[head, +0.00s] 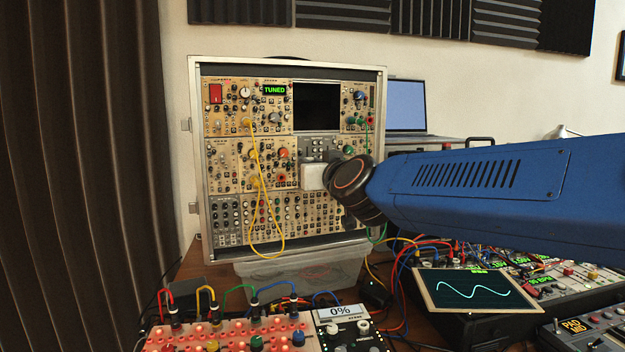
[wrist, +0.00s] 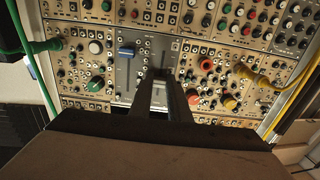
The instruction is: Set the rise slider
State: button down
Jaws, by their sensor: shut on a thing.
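A grey slider module (wrist: 140,44) sits in the rack between tan panels in the wrist view. A blue slider cap (wrist: 126,52) stands clear on its left track. My gripper (wrist: 160,74) has its dark fingers close together on the right track, shut on a slider cap that the fingers mostly hide. I cannot read the labels, so I cannot tell from them which is the rise slider. In the head view the module (head: 318,143) is partly covered by my gripper and blue arm, which reach in from the right.
Yellow cables (head: 283,225) hang across the rack front, left of my gripper. A green cable (wrist: 33,60) runs along the left in the wrist view. A clear bin (head: 290,278) stands below the rack. A scope screen (head: 465,291) and patch cables fill the table below my arm.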

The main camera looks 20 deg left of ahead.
jog(key=shift+r, duration=1.45)
jog(key=c, duration=1.6)
grip_release()
jog(key=shift+c, duration=0.2)
jog(key=shift+s+d, duration=0.1)
jog(key=v, duration=1.7)
jog(key=shift+d, duration=0.1)
